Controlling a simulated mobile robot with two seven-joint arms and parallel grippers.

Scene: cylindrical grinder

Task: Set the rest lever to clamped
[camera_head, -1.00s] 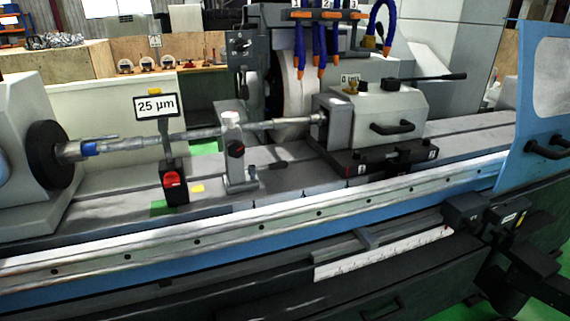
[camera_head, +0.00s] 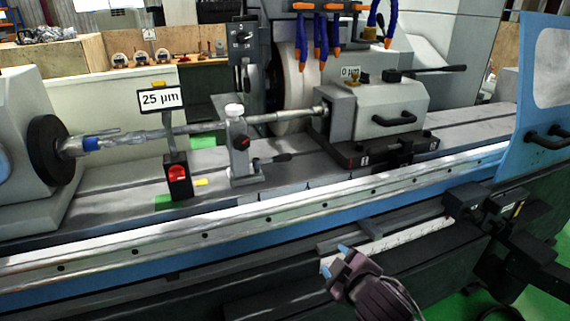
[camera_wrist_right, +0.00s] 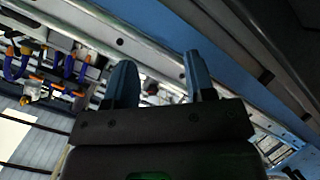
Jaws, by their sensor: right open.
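The steady rest (camera_head: 238,148) is a grey post with a white top knob, standing at the workpiece shaft (camera_head: 200,127). A short dark lever (camera_head: 272,159) sticks out to the right from the rest's lower part, roughly level. My right gripper (camera_head: 335,258) is in front of the machine at the lower middle, below and right of the rest and well apart from it. Its two blue-tipped fingers are open and empty; they also show in the right wrist view (camera_wrist_right: 160,78). My left gripper is not in view.
A gauge with a red switch (camera_head: 178,174) and a "25 µm" sign (camera_head: 161,98) stands left of the rest. The tailstock (camera_head: 385,105) is to the right. A long rail (camera_head: 290,212) runs between my gripper and the rest.

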